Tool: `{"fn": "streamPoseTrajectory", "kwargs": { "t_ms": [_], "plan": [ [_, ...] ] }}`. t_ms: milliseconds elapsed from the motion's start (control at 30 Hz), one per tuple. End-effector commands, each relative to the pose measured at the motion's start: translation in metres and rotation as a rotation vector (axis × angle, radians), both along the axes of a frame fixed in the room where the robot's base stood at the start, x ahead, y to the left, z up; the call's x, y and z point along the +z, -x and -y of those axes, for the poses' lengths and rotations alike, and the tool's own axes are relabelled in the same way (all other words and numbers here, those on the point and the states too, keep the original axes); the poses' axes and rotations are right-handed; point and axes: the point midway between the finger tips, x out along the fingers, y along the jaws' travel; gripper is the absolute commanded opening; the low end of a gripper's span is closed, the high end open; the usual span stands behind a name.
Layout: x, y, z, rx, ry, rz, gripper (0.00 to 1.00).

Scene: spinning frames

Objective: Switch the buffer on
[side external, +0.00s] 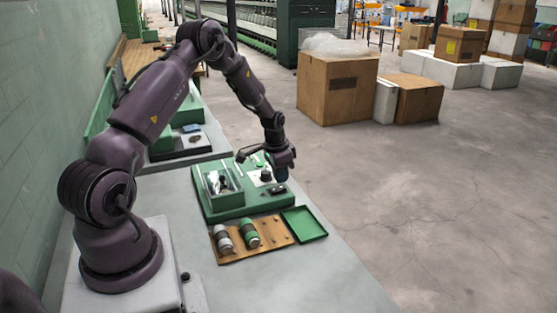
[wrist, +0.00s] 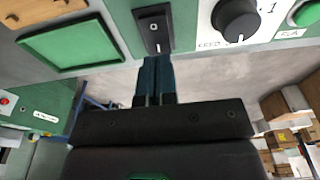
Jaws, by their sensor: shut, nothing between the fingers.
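The green machine (side external: 222,212) stands on the grey bench and carries a black rocker switch (side external: 277,189) near its right front. The switch also shows at the top of the wrist view (wrist: 153,28), with a white mark on its face. My gripper (side external: 282,178) is over the switch end of the machine. Its dark blue fingers (wrist: 154,66) are shut together and empty, with their tips at the lower edge of the switch in the wrist view. I cannot tell if they touch it. Which way the rocker is tilted is unclear.
A black knob (wrist: 236,18) and a green button (wrist: 305,14) sit beside the switch. A clear-sided box (side external: 220,181) stands on the machine's left. In front are a wooden rack (side external: 275,231) with two bobbins and an empty green tray (side external: 304,223).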

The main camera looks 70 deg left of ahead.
Motion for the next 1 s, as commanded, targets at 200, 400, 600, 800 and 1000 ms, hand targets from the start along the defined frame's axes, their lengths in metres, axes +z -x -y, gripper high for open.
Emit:
{"fn": "streamPoseTrajectory", "kwargs": {
  "t_ms": [200, 400, 600, 800, 1000],
  "plan": [
    [-0.016, -0.003, 0.0, 0.0, -0.001, 0.001, 0.0],
    [-0.017, -0.003, 0.0, 0.0, -0.001, 0.001, 0.0],
    [-0.018, -0.004, 0.0, -0.003, 0.0, -0.013, 0.0],
    [-0.029, -0.008, 0.001, -0.003, -0.002, -0.109, 0.0],
    [-0.032, -0.01, 0.001, -0.002, 0.0, -0.108, 0.0]
  ]
}}
